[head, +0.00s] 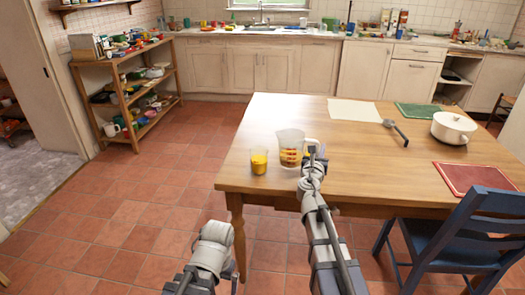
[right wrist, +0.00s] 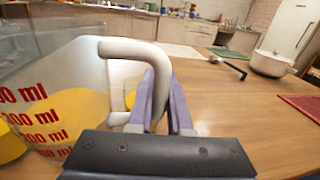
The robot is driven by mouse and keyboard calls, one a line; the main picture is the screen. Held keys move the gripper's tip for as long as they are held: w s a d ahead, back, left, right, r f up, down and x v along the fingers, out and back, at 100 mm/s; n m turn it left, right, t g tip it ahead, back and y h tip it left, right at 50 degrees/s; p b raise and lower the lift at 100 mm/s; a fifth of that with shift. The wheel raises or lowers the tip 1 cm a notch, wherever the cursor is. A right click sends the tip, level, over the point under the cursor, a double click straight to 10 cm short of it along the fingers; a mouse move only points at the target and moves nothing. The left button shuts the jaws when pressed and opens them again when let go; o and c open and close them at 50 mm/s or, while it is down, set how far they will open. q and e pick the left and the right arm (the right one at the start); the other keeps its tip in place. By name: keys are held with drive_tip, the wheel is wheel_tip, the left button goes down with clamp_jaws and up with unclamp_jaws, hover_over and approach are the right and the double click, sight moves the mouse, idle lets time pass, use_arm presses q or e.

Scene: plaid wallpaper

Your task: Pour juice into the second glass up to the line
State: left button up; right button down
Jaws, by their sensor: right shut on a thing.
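A clear measuring jug (head: 288,146) with red ml markings and orange-yellow juice low in it is upright at the table's near left edge. I cannot tell whether its base touches the wood. My right gripper (head: 313,160) is shut on its pale handle (right wrist: 133,50); the right wrist view shows the purple fingers around it. A small glass (head: 259,160) of yellow-orange juice stands just left of the jug. I see no other glass. My left gripper (head: 235,276) is low in front of the table, mostly hidden by its own arm, with its jaws unclear.
Behind and right are a cream mat (head: 353,112), a dark ladle (head: 396,132), a green mat (head: 416,115), a white pot (head: 453,128) and a red mat (head: 468,178). A blue chair (head: 450,242) stands at the front right.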

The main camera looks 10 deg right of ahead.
use_arm(q)
drive_tip(key=shift+d+r, duration=0.15)
drive_tip(key=shift+d, duration=0.05)
use_arm(e)
drive_tip(key=shift+d+r+m, duration=0.15)
drive_tip(key=shift+m, duration=0.25)
use_arm(q)
drive_tip(key=shift+a, duration=0.1)
use_arm(e)
drive_tip(key=shift+n, duration=0.3)
